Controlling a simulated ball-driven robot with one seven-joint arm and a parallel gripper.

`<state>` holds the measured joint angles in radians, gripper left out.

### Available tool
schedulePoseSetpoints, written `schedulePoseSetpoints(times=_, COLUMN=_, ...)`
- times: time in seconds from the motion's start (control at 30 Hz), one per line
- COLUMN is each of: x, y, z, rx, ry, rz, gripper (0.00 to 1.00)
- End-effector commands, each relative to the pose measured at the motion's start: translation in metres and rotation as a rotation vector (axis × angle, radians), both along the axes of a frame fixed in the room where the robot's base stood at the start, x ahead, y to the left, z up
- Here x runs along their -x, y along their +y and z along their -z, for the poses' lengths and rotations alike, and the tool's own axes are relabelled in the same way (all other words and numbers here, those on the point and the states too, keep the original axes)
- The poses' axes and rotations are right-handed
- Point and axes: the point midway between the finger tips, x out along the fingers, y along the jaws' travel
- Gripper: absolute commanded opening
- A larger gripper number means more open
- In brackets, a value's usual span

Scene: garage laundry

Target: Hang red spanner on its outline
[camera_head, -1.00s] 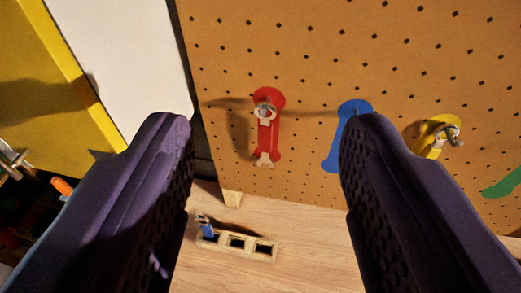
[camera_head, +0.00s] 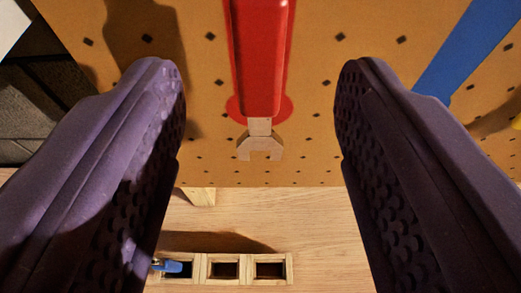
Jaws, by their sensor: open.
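The red spanner (camera_head: 261,62) hangs upright against the pegboard, over its red outline (camera_head: 282,108). Its open-jawed lower end (camera_head: 260,148) points down and its upper end is out of view above. My gripper (camera_head: 260,85) is open, with one purple finger on each side of the spanner. There is a clear gap between each finger and the spanner, and neither touches it.
The pegboard (camera_head: 312,148) fills the view ahead. A blue outline (camera_head: 474,48) is at the upper right. Below, a wooden block with three slots (camera_head: 238,258) rests on the wooden bench top (camera_head: 320,225), with a blue-handled tool (camera_head: 172,266) in its left slot.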

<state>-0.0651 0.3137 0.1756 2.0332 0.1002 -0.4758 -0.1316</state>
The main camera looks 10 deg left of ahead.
Motion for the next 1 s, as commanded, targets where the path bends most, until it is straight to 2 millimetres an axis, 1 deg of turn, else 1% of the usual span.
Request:
schedulePoseSetpoints(times=0.2, x=-0.035, y=0.007, z=0.013, rx=-0.001, ry=0.003, rz=0.001, gripper=0.55)
schedulePoseSetpoints(times=0.33, x=-0.051, y=0.010, z=0.017, rx=0.000, ry=0.001, rz=0.000, gripper=0.55)
schedulePoseSetpoints(times=0.5, x=-0.060, y=0.012, z=0.019, rx=0.000, ry=0.000, rz=0.001, gripper=0.55)
schedulePoseSetpoints(times=0.7, x=-0.061, y=0.012, z=0.019, rx=0.000, ry=0.000, rz=0.001, gripper=0.55)
schedulePoseSetpoints(times=0.73, x=-0.061, y=0.012, z=0.019, rx=0.000, ry=0.000, rz=0.001, gripper=0.53)
schedulePoseSetpoints(times=0.77, x=-0.061, y=0.012, z=0.019, rx=0.000, ry=0.000, rz=0.001, gripper=0.46)
schedulePoseSetpoints(times=0.8, x=-0.061, y=0.012, z=0.019, rx=0.000, ry=0.000, rz=0.001, gripper=0.37)
schedulePoseSetpoints(times=0.87, x=-0.061, y=0.012, z=0.019, rx=0.000, ry=0.000, rz=0.001, gripper=0.23)
schedulePoseSetpoints(times=0.9, x=-0.060, y=0.012, z=0.019, rx=0.000, ry=0.000, rz=0.001, gripper=0.14)
schedulePoseSetpoints(times=0.97, x=-0.060, y=0.012, z=0.019, rx=0.000, ry=0.000, rz=0.001, gripper=0.00)
schedulePoseSetpoints(times=1.0, x=-0.060, y=0.012, z=0.019, rx=0.000, ry=0.000, rz=0.001, gripper=0.00)
